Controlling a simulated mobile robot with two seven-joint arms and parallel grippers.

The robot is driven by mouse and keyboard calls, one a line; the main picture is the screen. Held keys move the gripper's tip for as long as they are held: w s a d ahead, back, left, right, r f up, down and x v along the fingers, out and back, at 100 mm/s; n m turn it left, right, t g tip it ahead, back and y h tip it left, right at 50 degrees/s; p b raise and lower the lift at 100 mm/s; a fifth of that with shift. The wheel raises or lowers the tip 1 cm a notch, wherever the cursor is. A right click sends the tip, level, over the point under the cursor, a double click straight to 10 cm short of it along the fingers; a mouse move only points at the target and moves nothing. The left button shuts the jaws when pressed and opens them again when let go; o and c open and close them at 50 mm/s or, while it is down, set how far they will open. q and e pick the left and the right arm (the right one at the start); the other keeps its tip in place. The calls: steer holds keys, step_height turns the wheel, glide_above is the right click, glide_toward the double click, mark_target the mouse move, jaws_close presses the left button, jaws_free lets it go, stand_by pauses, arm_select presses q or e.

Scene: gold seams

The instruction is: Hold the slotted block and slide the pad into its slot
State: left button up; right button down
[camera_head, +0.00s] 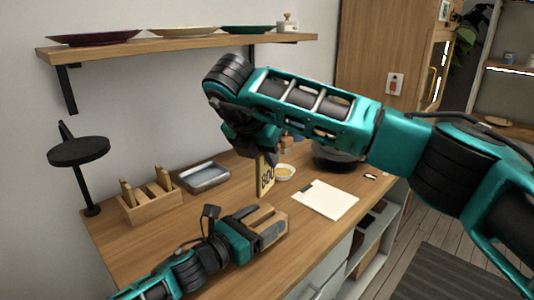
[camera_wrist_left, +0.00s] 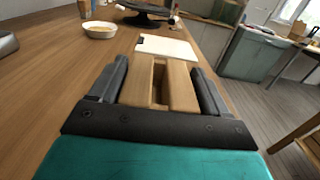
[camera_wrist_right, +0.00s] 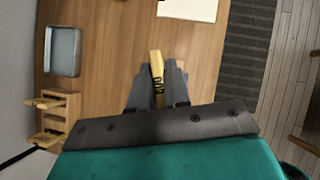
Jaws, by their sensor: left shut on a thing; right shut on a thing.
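The slotted block (camera_head: 268,217) is pale wood with a dark slot along its middle. My left gripper (camera_head: 258,232) is shut on it from both sides, low over the table. In the left wrist view the block (camera_wrist_left: 182,88) sits between the fingers and its slot looks empty. The pad (camera_head: 265,177) is a thin yellow piece with dark lettering. My right gripper (camera_head: 262,150) is shut on it and holds it upright, above the block and apart from it. In the right wrist view the pad (camera_wrist_right: 156,68) shows edge-on between the fingers.
A wooden rack (camera_head: 150,207) and a grey tray (camera_head: 204,178) stand at the table's back left. A small bowl (camera_head: 285,172) and a white board (camera_head: 326,199) lie to the right. A shelf with plates (camera_head: 180,46) hangs above.

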mark_target(265, 182)
steer(key=m, duration=0.1)
steer(key=m+g+h, duration=0.1)
steer(key=m, duration=0.1)
steer(key=shift+a+h, duration=0.2)
steer(key=shift+h, duration=0.1)
steer(key=shift+f, duration=3.3)
steer(key=shift+f, duration=2.4)
steer(key=c, duration=1)
jaws_free()
steer(key=v, duration=1.2)
